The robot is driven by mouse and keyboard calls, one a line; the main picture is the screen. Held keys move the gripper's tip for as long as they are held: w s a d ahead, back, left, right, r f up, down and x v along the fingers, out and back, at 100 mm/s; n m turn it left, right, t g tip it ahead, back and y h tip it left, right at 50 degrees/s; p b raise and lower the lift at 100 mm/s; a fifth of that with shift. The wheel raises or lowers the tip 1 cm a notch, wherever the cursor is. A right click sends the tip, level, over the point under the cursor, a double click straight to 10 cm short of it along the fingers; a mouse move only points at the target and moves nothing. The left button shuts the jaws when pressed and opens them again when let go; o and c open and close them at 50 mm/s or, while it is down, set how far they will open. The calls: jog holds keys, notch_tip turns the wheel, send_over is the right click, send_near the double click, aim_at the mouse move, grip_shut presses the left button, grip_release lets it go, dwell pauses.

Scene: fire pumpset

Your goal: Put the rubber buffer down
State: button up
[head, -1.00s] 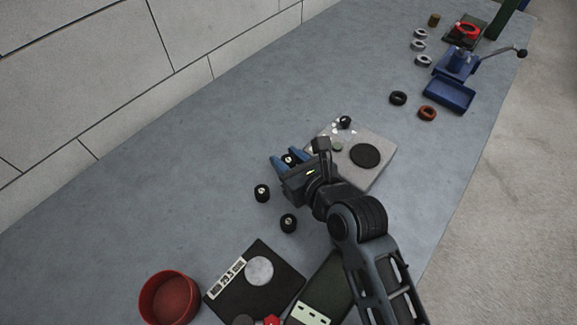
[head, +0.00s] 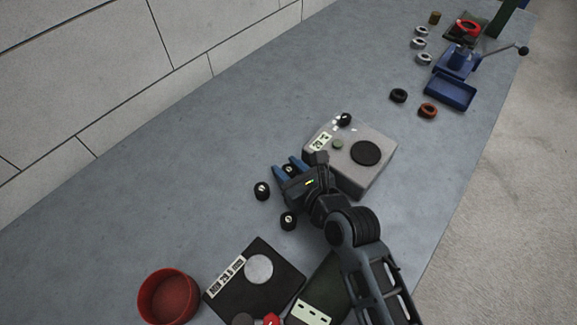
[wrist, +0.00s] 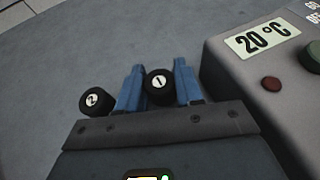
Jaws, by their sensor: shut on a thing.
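The rubber buffer (wrist: 159,87) is a small black cylinder with a white disc marked 1 on top. It sits upright between the two blue fingers of my gripper (wrist: 158,84), which is shut on it. In the head view my gripper (head: 288,170) is left of the grey device, and the held buffer (head: 289,169) shows partly between the fingers. It is low over the bench or on it; I cannot tell whether it touches. A second buffer (wrist: 95,101), marked 2, stands just left of the fingers. A third buffer (head: 288,221) stands nearer.
The grey device (head: 372,178) with a 20 °C display and black round plate is close on the gripper's right; another black buffer (head: 344,119) is on it. A black scale (head: 284,287) and red bowl (head: 168,297) stand at the front. The bench further left is clear.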

jog(key=o, duration=0.8)
jog(key=shift+r, duration=0.35)
jog(key=v, duration=1.2)
jog(key=shift+r, duration=0.2)
